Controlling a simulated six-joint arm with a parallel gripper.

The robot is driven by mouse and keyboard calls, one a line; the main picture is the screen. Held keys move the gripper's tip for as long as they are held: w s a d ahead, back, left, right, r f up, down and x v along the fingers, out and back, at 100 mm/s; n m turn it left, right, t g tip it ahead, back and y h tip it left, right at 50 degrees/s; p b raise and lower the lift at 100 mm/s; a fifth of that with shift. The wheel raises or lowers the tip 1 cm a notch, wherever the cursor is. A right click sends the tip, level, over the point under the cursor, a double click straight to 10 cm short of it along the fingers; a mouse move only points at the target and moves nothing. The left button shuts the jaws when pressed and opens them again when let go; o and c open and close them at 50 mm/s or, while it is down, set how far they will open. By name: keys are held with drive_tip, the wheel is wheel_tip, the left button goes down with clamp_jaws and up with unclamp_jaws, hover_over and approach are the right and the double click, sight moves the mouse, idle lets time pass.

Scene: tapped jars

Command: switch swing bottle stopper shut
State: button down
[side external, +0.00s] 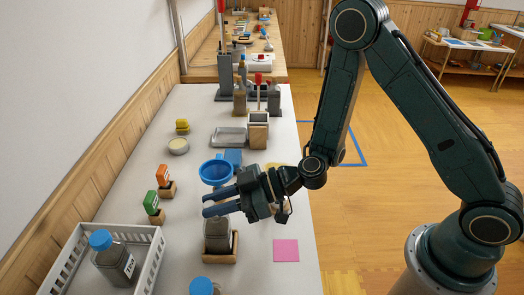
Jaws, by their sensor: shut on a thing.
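A grey bottle (216,232) stands upright in a wooden holder (221,258) near the front of the white bench. My gripper (208,204) reaches in from the right, its two dark fingers pointing left at the height of the bottle's top. The fingers are shut on the top of the bottle. They hide the bottle's neck and mouth. I cannot make out the stopper or tell whether it sits in the mouth.
A blue funnel (216,173) stands just behind my fingers. A white crate (150,262) holds a blue-capped bottle (114,258) at front left. Another blue cap (202,286) shows at the front edge. A pink square (286,250) lies at right.

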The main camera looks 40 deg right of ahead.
idle(0.6)
drive_tip(key=c, duration=1.2)
unclamp_jaws()
drive_tip(key=shift+s+d, duration=0.1)
drive_tip(key=shift+d, duration=0.05)
drive_tip(key=s+d+r, duration=0.2)
drive_tip(key=d+r, duration=0.1)
drive_tip(key=r, duration=0.5)
drive_tip(key=shift+s+d, duration=0.3)
drive_tip(key=shift+s, duration=0.05)
drive_tip(key=shift+r, duration=0.1)
drive_tip(key=shift+c, duration=0.4)
